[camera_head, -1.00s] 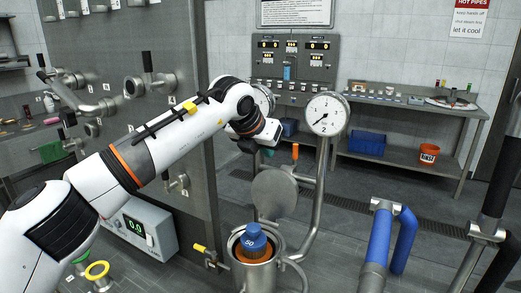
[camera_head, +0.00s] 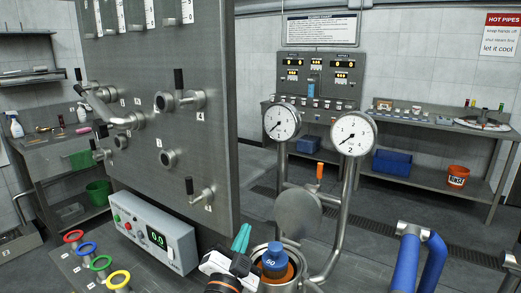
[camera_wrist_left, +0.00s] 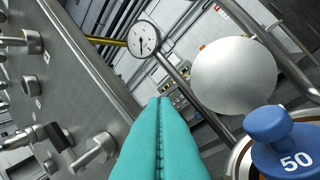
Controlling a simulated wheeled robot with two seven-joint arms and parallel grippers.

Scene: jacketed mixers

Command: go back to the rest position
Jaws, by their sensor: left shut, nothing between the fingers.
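My left gripper (camera_head: 242,236) shows low in the middle of the head view, with its teal fingers together and pointing up. In the left wrist view the fingers (camera_wrist_left: 160,105) lie flat against each other with nothing between them. The gripper is just left of a steel pot holding a blue weight (camera_head: 274,264) marked 50, and apart from the weight. The weight (camera_wrist_left: 283,145) also shows at the lower right of the wrist view. My right gripper is in neither view.
A steel panel (camera_head: 170,60) with valve handles stands left of the gripper. Below it is a box with a green display (camera_head: 157,238). The pot's round lid (camera_head: 298,214) stands open, with two gauges (camera_head: 353,134) behind. Blue pipes (camera_head: 407,262) rise at the right.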

